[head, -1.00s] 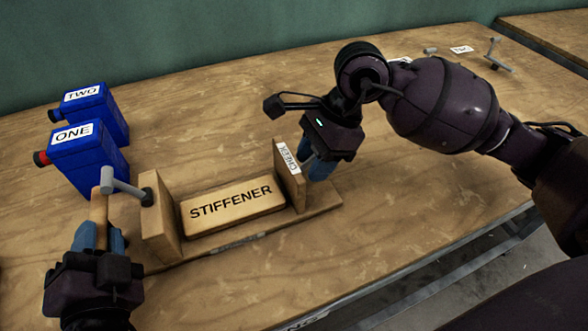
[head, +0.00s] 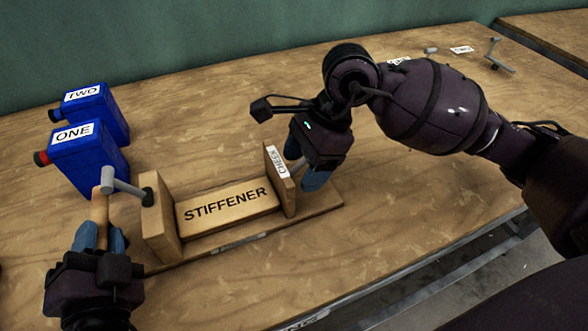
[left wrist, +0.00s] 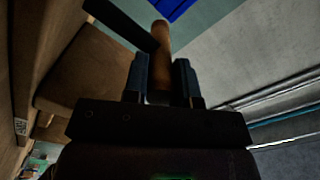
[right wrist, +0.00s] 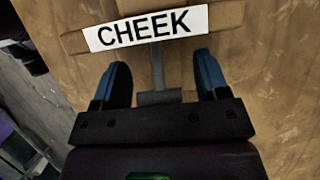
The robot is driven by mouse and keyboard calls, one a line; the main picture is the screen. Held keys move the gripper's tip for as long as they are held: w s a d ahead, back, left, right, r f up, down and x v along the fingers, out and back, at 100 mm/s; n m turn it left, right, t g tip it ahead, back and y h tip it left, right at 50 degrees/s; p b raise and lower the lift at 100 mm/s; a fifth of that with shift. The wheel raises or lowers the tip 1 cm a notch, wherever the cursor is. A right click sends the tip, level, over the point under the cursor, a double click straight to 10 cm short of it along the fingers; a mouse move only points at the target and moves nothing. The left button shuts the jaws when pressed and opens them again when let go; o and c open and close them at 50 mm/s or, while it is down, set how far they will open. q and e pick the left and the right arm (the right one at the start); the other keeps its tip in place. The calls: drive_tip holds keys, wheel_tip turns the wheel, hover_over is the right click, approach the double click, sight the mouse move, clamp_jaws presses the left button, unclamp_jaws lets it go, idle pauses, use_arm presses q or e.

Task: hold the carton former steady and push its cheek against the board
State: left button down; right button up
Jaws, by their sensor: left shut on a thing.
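The carton former is a wooden base (head: 322,203) with an upright end block (head: 160,225) at left and the labelled cheek (head: 280,180) at right. The STIFFENER board (head: 228,209) lies between them, close to both; whether the cheek touches it is hard to tell. My left gripper (head: 101,232) is shut on the wooden grip of the crank handle (head: 99,208), which also shows between the fingers in the left wrist view (left wrist: 160,50). My right gripper (head: 305,175) is behind the cheek, its fingers apart around a grey rod (right wrist: 157,65), fingertips near the CHEEK face.
Blue containers marked ONE (head: 82,158) and TWO (head: 100,110) stand behind the crank at left. Small metal parts and labels (head: 461,50) lie at the far right. The table between is mostly clear. Its front edge runs along the lower right.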

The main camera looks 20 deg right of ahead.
drive_tip(key=shift+r, duration=0.1)
drive_tip(key=v, duration=1.2)
use_arm(q)
drive_tip(key=c, duration=0.8)
unclamp_jaws()
drive_tip(key=shift+c, duration=0.2)
drive_tip(key=shift+s, duration=0.15)
use_arm(e)
drive_tip(key=shift+s, duration=0.1)
